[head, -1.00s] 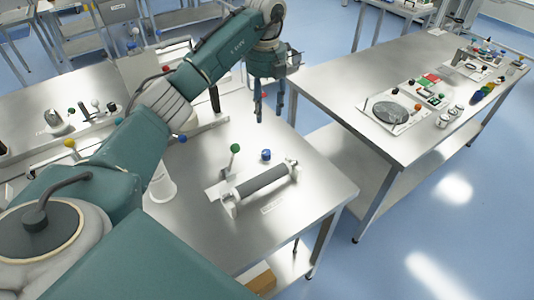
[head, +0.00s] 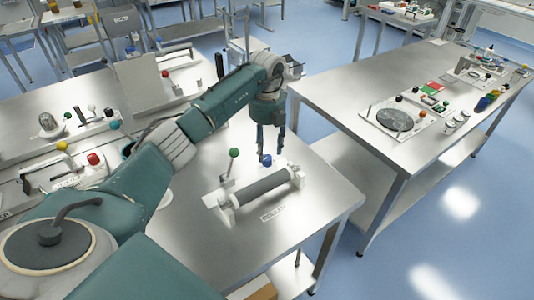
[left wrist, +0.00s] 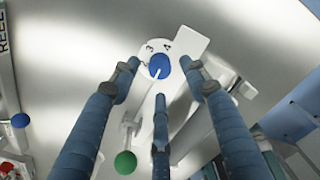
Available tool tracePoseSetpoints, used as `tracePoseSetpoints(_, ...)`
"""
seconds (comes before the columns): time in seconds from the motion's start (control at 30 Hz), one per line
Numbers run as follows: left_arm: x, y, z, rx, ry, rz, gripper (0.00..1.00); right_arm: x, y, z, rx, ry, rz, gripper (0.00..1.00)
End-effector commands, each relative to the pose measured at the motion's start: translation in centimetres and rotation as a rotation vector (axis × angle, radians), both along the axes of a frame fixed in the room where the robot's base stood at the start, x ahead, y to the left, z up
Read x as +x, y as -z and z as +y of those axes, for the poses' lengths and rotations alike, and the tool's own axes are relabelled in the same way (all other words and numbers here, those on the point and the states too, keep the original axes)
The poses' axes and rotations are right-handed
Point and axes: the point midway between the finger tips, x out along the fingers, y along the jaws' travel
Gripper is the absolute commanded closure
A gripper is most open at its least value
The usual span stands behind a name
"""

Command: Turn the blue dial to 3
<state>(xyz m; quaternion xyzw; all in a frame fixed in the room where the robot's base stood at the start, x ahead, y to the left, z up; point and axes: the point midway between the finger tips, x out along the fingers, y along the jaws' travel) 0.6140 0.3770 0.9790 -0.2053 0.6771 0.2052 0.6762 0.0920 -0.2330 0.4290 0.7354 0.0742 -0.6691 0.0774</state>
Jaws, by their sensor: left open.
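The blue dial (head: 267,160) sits on the white roller unit on the near metal table. In the left wrist view the dial (left wrist: 159,67) is a round blue knob with a white pointer line aimed downward in the picture, on a white face. The numbers 3 and 4 show above it; other marks are hidden or too small to read. My left gripper (head: 271,150) is open, pointing down just above the dial. In the left wrist view its fingers (left wrist: 162,78) spread around the dial; I cannot tell whether any touches it. My right gripper is not in view.
A green-ball lever (head: 234,153) stands left of the dial. A grey roller (head: 263,186) lies in front of it. A red knob (head: 95,158) and other fixtures are farther left. A second metal table (head: 350,85) stands right, across a gap.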

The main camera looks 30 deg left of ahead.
Motion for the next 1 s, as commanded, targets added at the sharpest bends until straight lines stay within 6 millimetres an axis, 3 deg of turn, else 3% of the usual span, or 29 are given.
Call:
tracePoseSetpoints(0.23,0.0,3.2,0.0,-0.001,-0.001,0.001,0.55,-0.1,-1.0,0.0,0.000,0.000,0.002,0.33)
tracePoseSetpoints(0.6,0.0,3.9,0.0,0.001,0.000,-0.001,0.55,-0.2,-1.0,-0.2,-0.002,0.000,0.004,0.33)
tracePoseSetpoints(0.83,0.0,3.9,0.0,0.001,0.000,-0.001,0.99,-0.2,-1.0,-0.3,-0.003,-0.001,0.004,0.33)
tracePoseSetpoints(1.0,0.0,3.8,0.0,0.001,0.002,-0.001,1.00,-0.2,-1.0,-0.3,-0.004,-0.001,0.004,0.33)
